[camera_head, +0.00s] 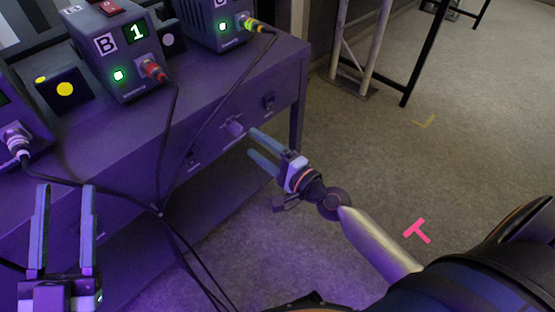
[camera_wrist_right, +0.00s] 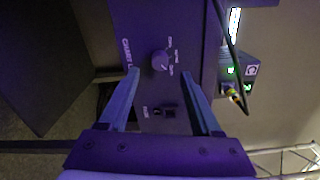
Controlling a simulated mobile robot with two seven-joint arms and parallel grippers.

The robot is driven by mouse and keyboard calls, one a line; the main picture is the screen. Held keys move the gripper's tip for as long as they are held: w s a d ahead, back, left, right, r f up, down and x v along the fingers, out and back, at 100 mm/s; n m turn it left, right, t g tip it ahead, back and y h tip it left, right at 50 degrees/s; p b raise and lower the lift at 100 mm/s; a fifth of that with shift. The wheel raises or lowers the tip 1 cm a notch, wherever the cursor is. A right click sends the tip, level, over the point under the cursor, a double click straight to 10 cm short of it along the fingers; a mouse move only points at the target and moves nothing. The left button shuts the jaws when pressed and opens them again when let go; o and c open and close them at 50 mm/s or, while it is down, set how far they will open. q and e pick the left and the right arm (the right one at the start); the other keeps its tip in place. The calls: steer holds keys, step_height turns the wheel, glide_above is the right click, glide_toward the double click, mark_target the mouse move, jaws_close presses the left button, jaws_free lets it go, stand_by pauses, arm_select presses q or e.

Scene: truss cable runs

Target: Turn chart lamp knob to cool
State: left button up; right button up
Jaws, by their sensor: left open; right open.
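The chart lamp knob (camera_head: 234,128) is on the front face of the purple-lit desk. In the right wrist view the round knob (camera_wrist_right: 160,61) shows between my fingers, beyond their tips, with small labels around it too blurred to read. A "CHART L…" label runs beside it, partly cut off by a finger. Its pointer setting is hard to make out. My right gripper (camera_head: 253,144) is open and empty, close in front of the knob and apart from it. My left gripper (camera_head: 65,188) is open and empty at the lower left, in front of the desk.
A small switch (camera_head: 268,101) sits right of the knob on the desk front. Box B (camera_head: 122,62) with a red-plugged cable and a yellow-button box (camera_head: 62,90) stand on top. Black cables (camera_head: 172,135) hang over the front edge left of the knob. Carpet at right is mostly clear.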

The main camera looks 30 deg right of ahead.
arm_select(q)
steer(key=s+r+m+h+b, duration=0.1)
steer(key=s+r+m+h, duration=0.3)
steer(key=h, duration=0.1)
steer(key=shift+s+d+r+t+b, duration=0.2)
steer(key=shift+d+r+t+b, duration=0.1)
steer(key=shift+d+r+b, duration=0.1)
arm_select(e)
steer(key=v, duration=0.7)
steer(key=shift+r, duration=0.1)
